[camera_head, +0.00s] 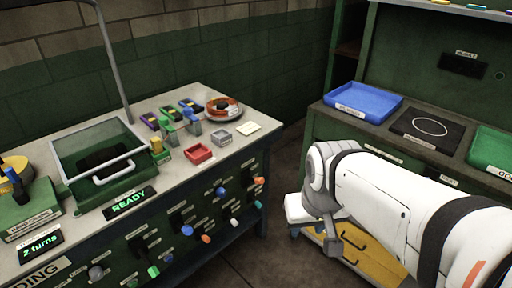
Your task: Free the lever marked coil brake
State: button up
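A winding bench (90,220) stands at left, its dark green front panel (175,215) carrying several small levers. Some levers wear coloured sleeves: blue (187,230), orange-red (206,239), green (153,271), white (234,222) and orange (259,180). Small labels sit by the levers, but they are too small to read, so I cannot tell which is marked coil brake. My white arm reaches in from the right, and its end hangs low between the two benches, apart from the panel. My gripper's fingers cannot be made out clearly against the arm.
On the bench top are a lidded guard (100,155), a READY display (130,202), a red tray (199,153), a grey tray (220,138) and a wire spool (223,108). The right bench holds a blue tray (362,100) and a green tray (492,150). Floor shows between the benches.

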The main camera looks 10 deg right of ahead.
aim_at(258, 180)
jog(key=u, duration=0.15)
jog(key=i, duration=0.9)
jog(key=z, duration=0.05)
